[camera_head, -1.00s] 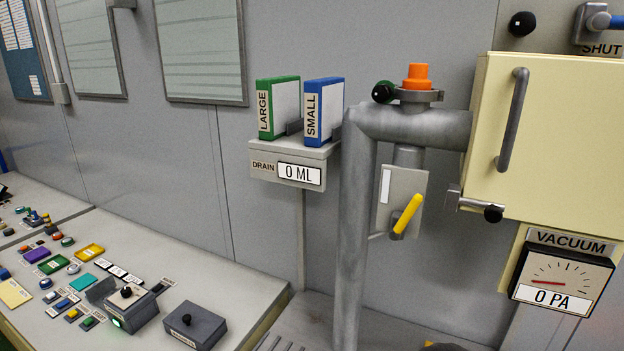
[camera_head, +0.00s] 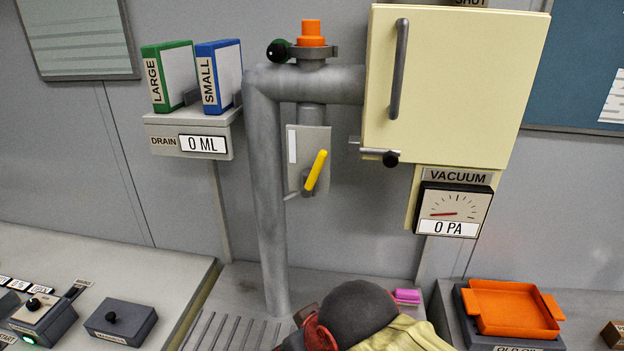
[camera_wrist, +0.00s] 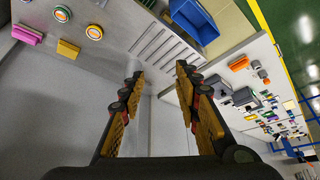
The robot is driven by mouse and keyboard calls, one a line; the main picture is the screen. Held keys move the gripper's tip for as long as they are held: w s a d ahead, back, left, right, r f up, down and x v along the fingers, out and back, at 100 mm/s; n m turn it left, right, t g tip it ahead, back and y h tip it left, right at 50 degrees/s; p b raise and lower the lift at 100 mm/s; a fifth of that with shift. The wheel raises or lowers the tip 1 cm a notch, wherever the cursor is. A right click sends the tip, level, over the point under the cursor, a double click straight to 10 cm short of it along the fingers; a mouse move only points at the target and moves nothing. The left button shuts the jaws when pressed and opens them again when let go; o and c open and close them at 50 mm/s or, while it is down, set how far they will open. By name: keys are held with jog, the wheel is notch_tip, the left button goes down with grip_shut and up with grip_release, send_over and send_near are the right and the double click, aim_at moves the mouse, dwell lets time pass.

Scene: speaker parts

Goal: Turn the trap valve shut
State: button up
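The trap valve has a yellow lever (camera_head: 316,170) on a grey plate (camera_head: 308,137) in the head view. The lever is tilted, its upper end leaning right. It sits below the grey pipe (camera_head: 265,170) and left of the cream cabinet. My gripper (camera_wrist: 158,75) shows in the wrist view with its two yellow-and-black fingers apart and nothing between them. The lever is not visible in the wrist view. In the head view part of my arm shows at the bottom, below the valve, and the fingers are hidden there.
The cream cabinet (camera_head: 450,90) with its handle juts out right of the valve. An orange tray (camera_head: 510,308) stands at lower right. A blue bin (camera_wrist: 194,20) shows in the wrist view.

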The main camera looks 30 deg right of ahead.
jog(key=p, duration=0.1)
jog(key=m+g+h+p, duration=0.45)
jog(key=m+p, duration=1.15)
jog(key=m, duration=0.5)
send_near(319, 162)
jog(key=x, duration=0.3)
jog(key=shift+w+x, duration=0.15)
jog(key=shift+x, duration=1.75)
jog(key=shift+w+x, duration=0.15)
jog(key=shift+x, duration=1.8)
jog(key=shift+d+r, duration=0.1)
jog(key=shift+c, duration=1.4)
grip_shut()
